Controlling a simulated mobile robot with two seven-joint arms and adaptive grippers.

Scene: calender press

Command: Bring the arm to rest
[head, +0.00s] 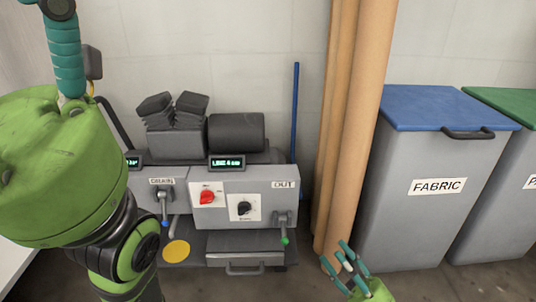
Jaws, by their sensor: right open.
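My right gripper (345,260) is low in the head view, right of centre, in front of the foot of the brown rolls. Its teal fingers are spread and nothing shows between them. My left arm (60,165) fills the left side of the view and hides part of the machine there. I cannot make out the left gripper's jaws; the arm runs out of the picture at the top left.
The grey calender press (230,185) has a red knob (208,197) and a green-tipped lever (284,240). Tall brown rolls (355,130) stand right of it, with a blue pole (295,110) behind. A blue-lidded FABRIC bin (415,220) and a green-lidded bin (510,205) stand right.

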